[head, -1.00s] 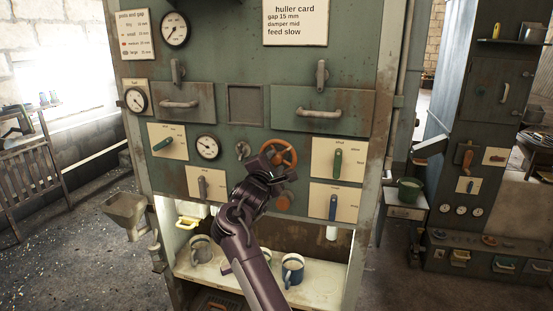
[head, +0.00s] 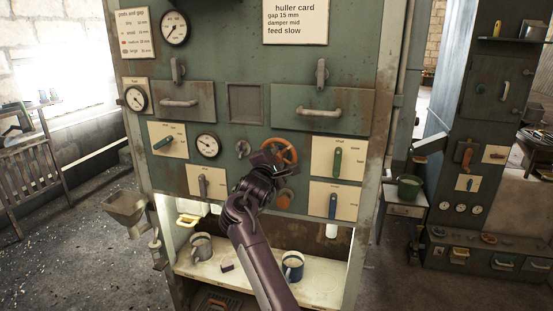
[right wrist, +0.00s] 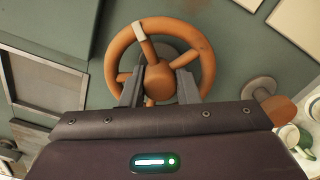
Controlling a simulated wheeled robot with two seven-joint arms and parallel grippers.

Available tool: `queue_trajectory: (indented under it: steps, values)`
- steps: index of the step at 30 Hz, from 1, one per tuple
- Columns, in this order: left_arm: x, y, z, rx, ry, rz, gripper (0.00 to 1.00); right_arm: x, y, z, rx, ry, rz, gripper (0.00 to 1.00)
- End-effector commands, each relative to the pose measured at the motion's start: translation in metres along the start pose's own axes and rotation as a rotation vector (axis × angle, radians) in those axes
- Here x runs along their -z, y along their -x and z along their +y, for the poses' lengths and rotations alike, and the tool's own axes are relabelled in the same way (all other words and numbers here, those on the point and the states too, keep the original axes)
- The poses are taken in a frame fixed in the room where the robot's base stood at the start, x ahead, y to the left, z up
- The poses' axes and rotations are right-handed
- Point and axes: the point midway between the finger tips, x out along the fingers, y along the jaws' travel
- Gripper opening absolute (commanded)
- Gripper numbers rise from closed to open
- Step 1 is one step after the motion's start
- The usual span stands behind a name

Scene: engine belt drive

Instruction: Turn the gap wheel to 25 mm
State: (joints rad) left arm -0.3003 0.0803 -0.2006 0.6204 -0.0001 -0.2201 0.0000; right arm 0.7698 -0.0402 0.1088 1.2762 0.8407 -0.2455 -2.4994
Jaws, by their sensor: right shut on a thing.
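The gap wheel, an orange handwheel (head: 290,147), is on the green machine front, partly hidden by my right gripper (head: 272,158). In the right wrist view the wheel (right wrist: 205,50) fills the upper middle, with a pale mark on its rim at the top, left of centre. The right gripper's fingers (right wrist: 158,90) stand on either side of the hub and are shut on it. A round dial (head: 208,146) is left of the wheel; its reading is too small to tell. My left gripper is not in view.
Lever plates (head: 339,160) flank the wheel on the right, and another lever plate (head: 168,141) is on the left. An orange knob (head: 284,198) sits just below the wheel. Mugs, including a blue one (head: 292,266), stand on the lower shelf. A huller card (head: 296,20) reads gap 15 mm.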

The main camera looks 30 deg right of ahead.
Motion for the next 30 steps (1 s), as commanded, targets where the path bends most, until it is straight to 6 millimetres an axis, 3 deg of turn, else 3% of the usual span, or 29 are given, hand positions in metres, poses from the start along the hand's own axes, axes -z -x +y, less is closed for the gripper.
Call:
queue_trajectory:
  steps: [11,30]
  values:
    - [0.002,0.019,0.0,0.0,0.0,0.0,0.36,-0.001,0.0,0.001,0.003,-0.185,0.001,0.05]
    - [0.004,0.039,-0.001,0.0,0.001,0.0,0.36,0.001,0.0,-0.001,0.004,-0.789,0.001,0.05]
